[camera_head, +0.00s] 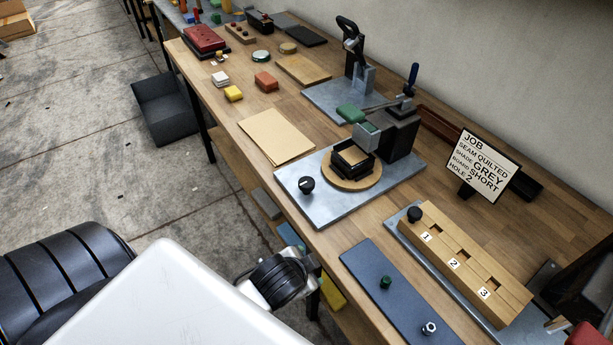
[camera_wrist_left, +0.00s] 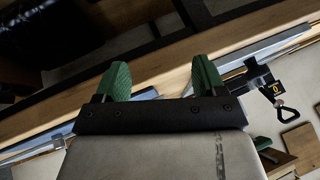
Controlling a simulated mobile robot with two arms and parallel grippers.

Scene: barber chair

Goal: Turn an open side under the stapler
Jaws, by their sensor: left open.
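The stapler (camera_head: 366,138) is a grey head on a dark post with a green piece beside it, standing over a metal plate (camera_head: 322,208). Under and in front of its head is a round wooden turntable (camera_head: 371,183). On the turntable sits a square black frame (camera_head: 340,171) with a tan pad on top. Which sides of it are open is too small to tell. A black knob (camera_head: 307,184) stands at the plate's left. My left gripper (camera_wrist_left: 160,80) shows green fingers apart, with nothing between them. It is not seen in the head view. My right gripper is in neither view.
A sign (camera_head: 484,165) and a wooden block numbered 1 to 3 (camera_head: 470,262) stand right of the stapler. A dark blue plate (camera_head: 380,295) with small knobs lies in front. A tan sheet (camera_head: 276,137) lies left. A black seat (camera_head: 60,270) is beside the bench.

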